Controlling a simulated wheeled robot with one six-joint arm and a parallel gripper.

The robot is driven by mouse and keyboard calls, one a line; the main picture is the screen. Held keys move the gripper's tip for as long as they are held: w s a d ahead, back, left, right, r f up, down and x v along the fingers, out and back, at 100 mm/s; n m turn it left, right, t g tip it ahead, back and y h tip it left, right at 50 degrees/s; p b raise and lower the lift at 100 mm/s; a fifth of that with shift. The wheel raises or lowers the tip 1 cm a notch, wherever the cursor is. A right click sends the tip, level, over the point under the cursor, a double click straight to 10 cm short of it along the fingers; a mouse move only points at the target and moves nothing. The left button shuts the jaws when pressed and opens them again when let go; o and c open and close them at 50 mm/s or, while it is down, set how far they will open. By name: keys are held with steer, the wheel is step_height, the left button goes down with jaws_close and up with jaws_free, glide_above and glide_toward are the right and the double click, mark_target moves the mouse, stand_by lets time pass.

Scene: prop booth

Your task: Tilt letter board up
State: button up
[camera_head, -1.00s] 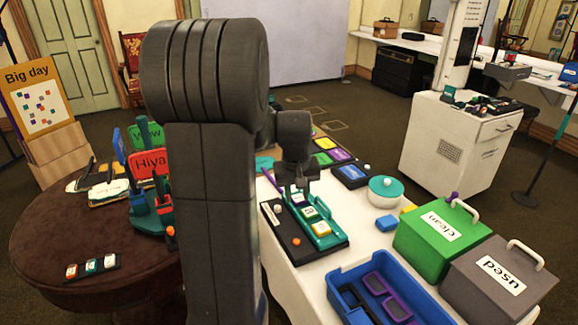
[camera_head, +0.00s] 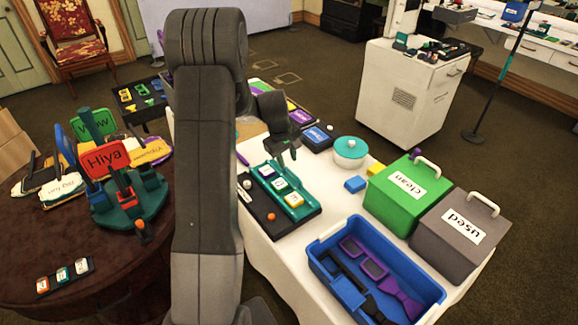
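The letter board (camera_head: 272,189) is a teal tray with white letter tiles on a black base (camera_head: 268,217), on the white table. It appears to lie nearly flat. A small white ball (camera_head: 247,184) and an orange ball (camera_head: 271,216) sit on the base's left side.
A teal-lidded white pot (camera_head: 350,150) and a blue block (camera_head: 355,184) stand right of the board. Green (camera_head: 388,208) and grey (camera_head: 440,250) boxes stand farther right. A blue tray (camera_head: 325,262) lies in front. A round table (camera_head: 60,245) with signs stands left.

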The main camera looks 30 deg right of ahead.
mark_target(290, 171)
steer(key=shift+d+f, duration=0.25)
steer(key=shift+f, duration=0.95)
steer(key=shift+d+f, duration=0.2)
steer(key=shift+f, duration=0.95)
jaws_close()
